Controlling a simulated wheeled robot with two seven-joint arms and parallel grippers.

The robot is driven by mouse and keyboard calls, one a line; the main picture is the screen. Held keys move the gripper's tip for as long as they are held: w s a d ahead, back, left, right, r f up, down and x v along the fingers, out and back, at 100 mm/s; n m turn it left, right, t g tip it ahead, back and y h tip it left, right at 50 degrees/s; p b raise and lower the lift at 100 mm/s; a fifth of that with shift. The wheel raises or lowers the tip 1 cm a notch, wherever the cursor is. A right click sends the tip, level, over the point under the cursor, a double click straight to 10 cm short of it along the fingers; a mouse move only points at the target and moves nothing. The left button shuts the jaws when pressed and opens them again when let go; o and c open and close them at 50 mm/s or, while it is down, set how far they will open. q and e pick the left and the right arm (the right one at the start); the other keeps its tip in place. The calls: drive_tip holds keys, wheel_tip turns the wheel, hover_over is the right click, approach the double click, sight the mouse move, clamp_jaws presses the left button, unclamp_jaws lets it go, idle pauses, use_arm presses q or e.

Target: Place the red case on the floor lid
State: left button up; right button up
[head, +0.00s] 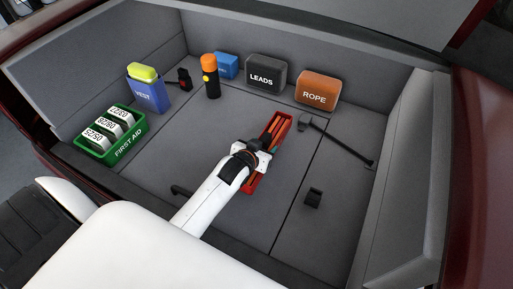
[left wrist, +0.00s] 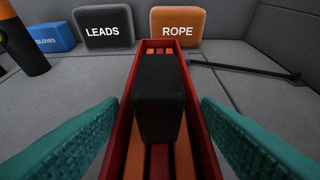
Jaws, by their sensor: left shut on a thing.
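The red case (head: 275,127) is a long narrow open box with orange strips and a black block inside; it shows in the left wrist view (left wrist: 206,141) too. My left gripper (head: 251,159) is over the middle of the case, and its teal fingers are shut on the case's long sides. Part of the case is hidden under the gripper. I cannot tell whether the case touches the floor. My right gripper is not seen.
A black bar (head: 340,141) lies at the right. Along the back stand a rope case (head: 317,90), a leads case (head: 266,74), a blue gloves case (head: 227,66) and a flashlight (head: 210,77). The vest bag (head: 148,95) and green first aid box (head: 112,134) are at left.

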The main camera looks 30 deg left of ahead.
use_arm(q)
wheel_tip(320, 180, down, 4)
drive_tip(key=shift+f+b, duration=0.2)
drive_tip(key=shift+b, duration=0.2)
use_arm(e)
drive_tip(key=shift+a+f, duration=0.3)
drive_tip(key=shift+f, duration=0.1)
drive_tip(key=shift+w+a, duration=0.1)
use_arm(q)
drive_tip(key=shift+f, duration=0.1)
drive_tip(key=o, duration=1.4)
